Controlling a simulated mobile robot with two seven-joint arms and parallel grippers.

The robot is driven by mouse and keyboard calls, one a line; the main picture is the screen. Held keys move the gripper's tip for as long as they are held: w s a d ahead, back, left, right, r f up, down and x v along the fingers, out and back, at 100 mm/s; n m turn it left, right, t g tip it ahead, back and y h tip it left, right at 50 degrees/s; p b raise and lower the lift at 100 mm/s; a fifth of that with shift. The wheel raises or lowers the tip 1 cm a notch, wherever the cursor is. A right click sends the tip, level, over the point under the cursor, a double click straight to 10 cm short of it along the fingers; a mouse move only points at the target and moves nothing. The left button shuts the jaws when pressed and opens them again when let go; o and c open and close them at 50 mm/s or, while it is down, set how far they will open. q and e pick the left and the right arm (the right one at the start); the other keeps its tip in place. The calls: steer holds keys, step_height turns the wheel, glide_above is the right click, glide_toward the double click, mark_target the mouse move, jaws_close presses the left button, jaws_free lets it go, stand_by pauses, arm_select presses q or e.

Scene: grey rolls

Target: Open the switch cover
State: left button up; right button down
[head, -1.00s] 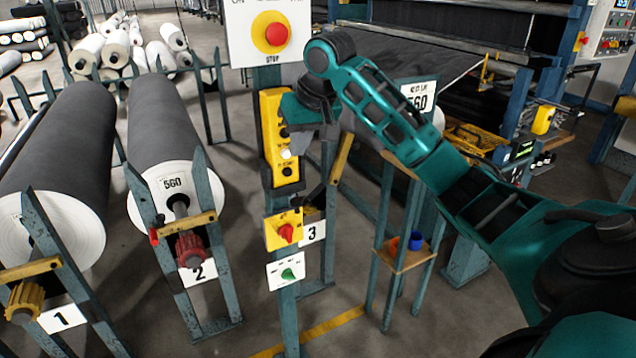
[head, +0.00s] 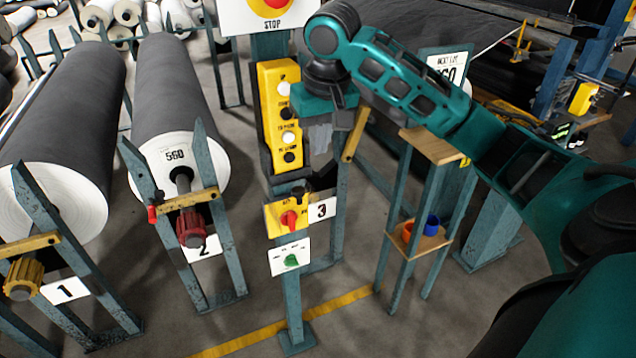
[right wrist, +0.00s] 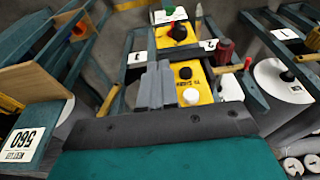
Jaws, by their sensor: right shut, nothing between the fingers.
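A yellow switch box (head: 287,217) with a red rotary switch sits on the teal post, below a yellow button panel (head: 279,118). A small dark piece (head: 300,191) is at the box's top edge; I cannot tell if it is the cover. The red switch shows uncovered at the front. In the right wrist view the yellow switch box (right wrist: 163,37) appears upside down, beyond the fingertips. My right gripper (head: 320,142) is shut and empty, just right of the button panel and above the switch box. Its grey fingers (right wrist: 156,84) also show in the right wrist view. My left gripper is out of view.
A white plate with a green knob (head: 291,260) hangs below the switch box, and a stop-button sign (head: 250,18) is above. A wooden-shelved stand (head: 418,240) with small cups is to the right. Large grey rolls (head: 65,125) fill the left. Floor in front is clear.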

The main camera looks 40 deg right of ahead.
glide_above(315, 197)
steer(key=f, duration=1)
steer(key=shift+s, duration=0.4)
steer(key=shift+s+a+f, duration=0.1)
steer(key=shift+f, duration=0.55)
steer(key=shift+f, duration=0.1)
